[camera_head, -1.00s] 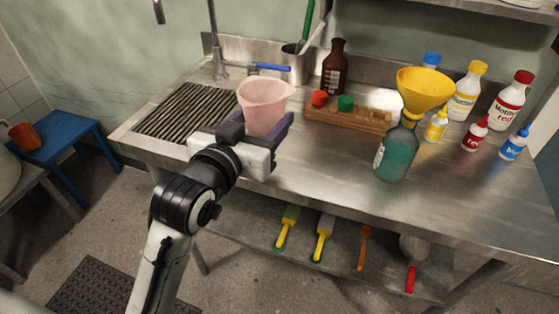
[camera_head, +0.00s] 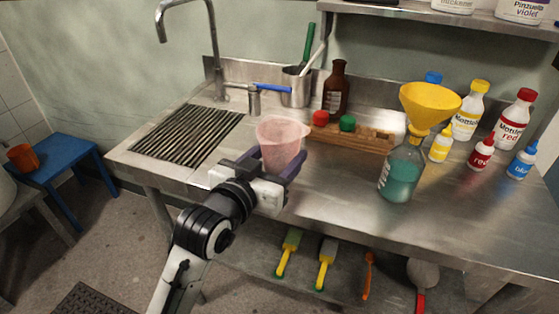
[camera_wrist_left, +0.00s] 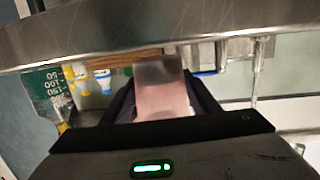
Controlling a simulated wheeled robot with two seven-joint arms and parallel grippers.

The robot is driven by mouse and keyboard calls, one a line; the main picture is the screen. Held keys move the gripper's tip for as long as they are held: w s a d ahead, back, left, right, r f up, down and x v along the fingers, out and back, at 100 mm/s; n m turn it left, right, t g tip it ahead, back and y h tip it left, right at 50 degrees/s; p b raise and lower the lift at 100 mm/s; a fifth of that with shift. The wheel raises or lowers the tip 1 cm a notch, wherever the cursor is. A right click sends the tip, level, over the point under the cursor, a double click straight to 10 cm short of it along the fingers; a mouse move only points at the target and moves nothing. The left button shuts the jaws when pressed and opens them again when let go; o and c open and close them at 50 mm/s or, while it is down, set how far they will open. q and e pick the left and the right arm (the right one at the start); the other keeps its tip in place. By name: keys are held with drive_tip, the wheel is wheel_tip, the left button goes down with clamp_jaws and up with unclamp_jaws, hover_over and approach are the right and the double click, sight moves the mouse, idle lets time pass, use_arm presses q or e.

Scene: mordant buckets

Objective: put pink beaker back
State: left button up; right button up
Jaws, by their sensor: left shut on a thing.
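The pink translucent beaker (camera_head: 281,140) is upright between the fingers of my left gripper (camera_head: 270,166), which is shut on it. It is over the steel counter (camera_head: 330,205), right of the drain grid; whether its base touches the counter is hidden by the gripper. In the left wrist view the beaker (camera_wrist_left: 163,95) sits between the two dark fingers (camera_wrist_left: 160,100). My right gripper is in neither view.
A wooden rack (camera_head: 350,137) with a red and a green cap is behind the beaker. A teal bottle (camera_head: 401,175) with a yellow funnel (camera_head: 429,104) stands to the right. The drain grid (camera_head: 188,135) is clear. Several dye bottles stand at right.

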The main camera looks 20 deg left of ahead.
use_arm(q)
drive_tip(key=shift+f, duration=0.45)
drive_tip(key=o, duration=1.3)
drive_tip(key=shift+f, duration=0.15)
